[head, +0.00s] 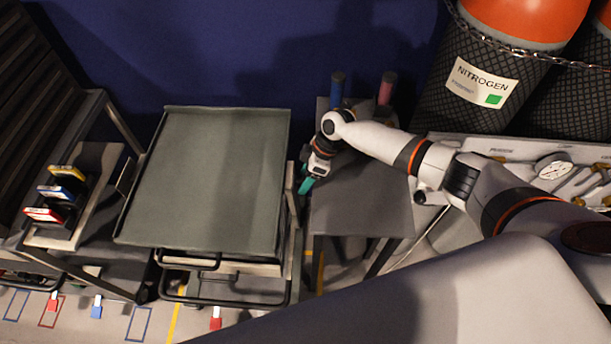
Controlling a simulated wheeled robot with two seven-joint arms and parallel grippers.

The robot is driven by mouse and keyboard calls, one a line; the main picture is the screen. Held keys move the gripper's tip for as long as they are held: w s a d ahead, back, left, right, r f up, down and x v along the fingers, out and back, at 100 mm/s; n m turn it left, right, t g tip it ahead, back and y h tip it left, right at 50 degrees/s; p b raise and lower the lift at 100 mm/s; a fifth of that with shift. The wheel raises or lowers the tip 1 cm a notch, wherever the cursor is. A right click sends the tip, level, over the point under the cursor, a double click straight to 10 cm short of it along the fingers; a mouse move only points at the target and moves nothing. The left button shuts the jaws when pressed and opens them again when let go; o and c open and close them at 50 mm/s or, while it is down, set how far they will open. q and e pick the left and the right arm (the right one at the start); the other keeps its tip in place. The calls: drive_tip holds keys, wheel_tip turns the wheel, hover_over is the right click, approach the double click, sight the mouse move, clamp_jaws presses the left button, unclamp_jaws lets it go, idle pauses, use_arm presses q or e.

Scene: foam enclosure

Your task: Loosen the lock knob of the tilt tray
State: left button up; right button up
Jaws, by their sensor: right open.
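The tilt tray (212,180) is a wide grey-green tray with a low rim, on a wheeled cart left of centre. My right gripper (306,186) is beside the tray's right edge, pointing down, with teal fingertips. It is open, and I see nothing between its fingers. I cannot make out the lock knob; the gripper and the tray's edge may cover it. My left gripper is not in view.
A grey table (360,205) stands right of the tray, under my right arm, with a blue-topped cylinder (337,88) and a pink-topped one (387,88) at its back. Chained nitrogen cylinders (485,85) stand at the back right. A rack of coloured boxes (58,192) is at left.

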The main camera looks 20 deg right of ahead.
drive_tip(key=shift+f, duration=0.2)
drive_tip(key=c, duration=1)
drive_tip(key=shift+s+a+r+t+h+p, duration=0.1)
drive_tip(key=shift+s+r+t+h+p, duration=0.2)
drive_tip(key=shift+t+p, duration=0.55)
drive_tip(key=shift+a+f+n+t+h+p, duration=0.15)
drive_tip(key=shift+n+t+h+p, duration=0.25)
drive_tip(key=shift+t+p, duration=0.6)
drive_tip(key=shift+f+t+h+p, duration=0.1)
drive_tip(key=shift+t+h+p, duration=0.2)
drive_tip(key=shift+t+p, duration=0.3)
